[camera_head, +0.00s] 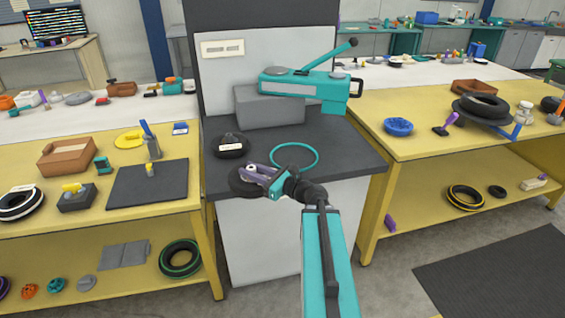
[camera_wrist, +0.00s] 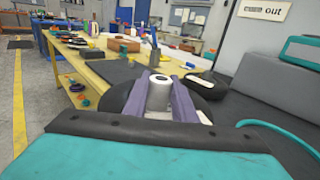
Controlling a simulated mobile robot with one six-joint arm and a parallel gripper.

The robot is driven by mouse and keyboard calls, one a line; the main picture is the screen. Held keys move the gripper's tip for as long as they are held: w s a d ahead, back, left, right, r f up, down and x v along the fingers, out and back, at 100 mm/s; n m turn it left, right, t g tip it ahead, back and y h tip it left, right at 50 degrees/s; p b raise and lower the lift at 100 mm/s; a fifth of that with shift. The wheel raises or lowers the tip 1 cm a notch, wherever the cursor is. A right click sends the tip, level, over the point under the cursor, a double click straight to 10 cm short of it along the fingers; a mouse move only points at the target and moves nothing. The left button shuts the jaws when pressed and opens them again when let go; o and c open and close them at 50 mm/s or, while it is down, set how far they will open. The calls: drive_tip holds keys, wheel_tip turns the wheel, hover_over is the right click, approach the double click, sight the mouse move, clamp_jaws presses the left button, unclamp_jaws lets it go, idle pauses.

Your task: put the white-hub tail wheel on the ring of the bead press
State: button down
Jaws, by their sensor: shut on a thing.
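The white-hub tail wheel is a small black tyre (camera_head: 243,184) with a pale hub, at the front left of the bead press's dark top. In the wrist view its pale cylindrical hub (camera_wrist: 158,94) stands between my gripper's purple fingers, with the black tyre around it. My gripper (camera_head: 258,172) is shut on that hub. I cannot tell whether the tyre touches the top. The bead press (camera_head: 310,83) has a teal head and lever. Its teal ring (camera_head: 295,145) is right of and behind the wheel, empty, and also shows in the wrist view (camera_wrist: 285,130).
Another black wheel (camera_head: 231,151) with a white label sits behind the held one; it also shows in the wrist view (camera_wrist: 208,84). A grey block (camera_head: 268,107) stands under the press head. Cluttered yellow benches flank the press, with a dark mat (camera_head: 150,187) on the left one.

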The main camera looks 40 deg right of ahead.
drive_tip(key=a+f+n+g+y+b, duration=0.1)
drive_tip(key=a+f+n+g+y, duration=0.1)
drive_tip(key=a, duration=1.1)
drive_tip(key=a+f+n+g+y+b, duration=0.2)
drive_tip(key=a+y, duration=0.4)
drive_tip(key=a, duration=0.7)
drive_tip(key=f+n+g, duration=0.1)
drive_tip(key=n+g, duration=0.1)
drive_tip(key=shift+f+n, duration=0.3)
drive_tip(key=shift+n, duration=0.1)
drive_tip(key=shift+s, duration=0.1)
